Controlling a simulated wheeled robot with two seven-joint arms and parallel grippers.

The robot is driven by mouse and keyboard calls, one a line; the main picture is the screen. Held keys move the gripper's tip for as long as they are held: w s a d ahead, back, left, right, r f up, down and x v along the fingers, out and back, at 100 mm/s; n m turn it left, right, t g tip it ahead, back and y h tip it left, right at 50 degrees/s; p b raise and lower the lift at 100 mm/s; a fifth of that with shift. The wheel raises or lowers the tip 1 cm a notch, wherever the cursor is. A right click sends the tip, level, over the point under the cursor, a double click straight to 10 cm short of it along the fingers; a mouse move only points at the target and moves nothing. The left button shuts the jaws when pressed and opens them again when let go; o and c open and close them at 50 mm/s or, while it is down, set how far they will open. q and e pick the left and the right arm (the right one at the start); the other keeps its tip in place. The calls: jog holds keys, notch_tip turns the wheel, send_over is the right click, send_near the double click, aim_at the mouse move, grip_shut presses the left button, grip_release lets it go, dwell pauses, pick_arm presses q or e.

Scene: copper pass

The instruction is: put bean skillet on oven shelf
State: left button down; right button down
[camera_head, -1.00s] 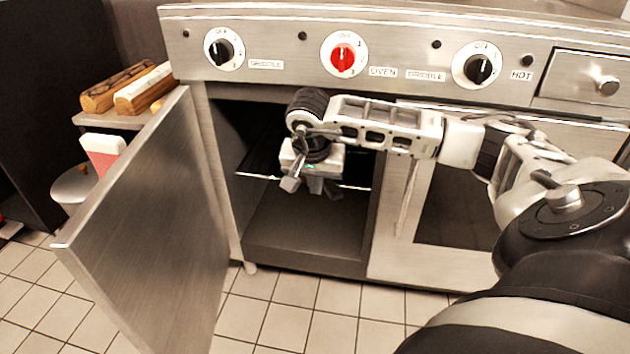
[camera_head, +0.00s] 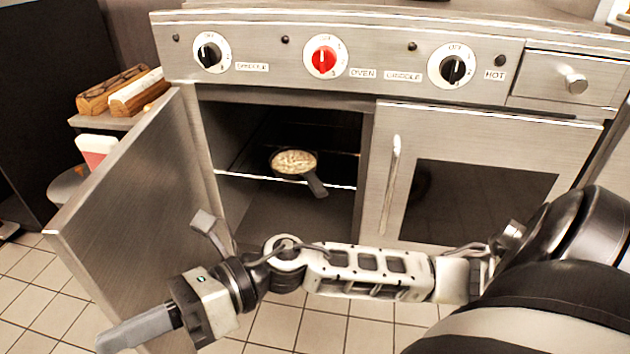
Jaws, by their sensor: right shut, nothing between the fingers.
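The bean skillet (camera_head: 294,162), a small dark pan with pale beans in it, sits on the wire oven shelf (camera_head: 340,184) inside the open oven. Its dark handle points forward and right, past the shelf's front edge. My right gripper (camera_head: 135,331) is outside the oven at the lower left, in front of the open door and well apart from the skillet. It is shut and empty, with its fingers pointing left. My left gripper is not in view.
The open oven door (camera_head: 150,215) stands out on the left. A closed windowed door (camera_head: 480,190) is on the right, below knobs and a drawer (camera_head: 570,80). A side shelf with wooden-looking blocks (camera_head: 112,90) stands at far left. Tiled floor lies below.

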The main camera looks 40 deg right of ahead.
jog(key=w+d+r+m+t+h, duration=0.15)
jog(key=m+t+h, duration=0.4)
jog(key=m, duration=1.05)
jog(key=w+d+r+m+t+h, duration=0.1)
jog(key=w+d+m+t+h, duration=0.15)
jog(key=m+t, duration=0.95)
jog(key=s+f+m+g+h, duration=0.2)
jog(key=s+f+m+g, duration=0.3)
jog(key=m, duration=1.1)
notch_tip(320, 180, down, 2)
jog(key=shift+d+g, duration=0.25)
jog(key=shift+g, duration=0.5)
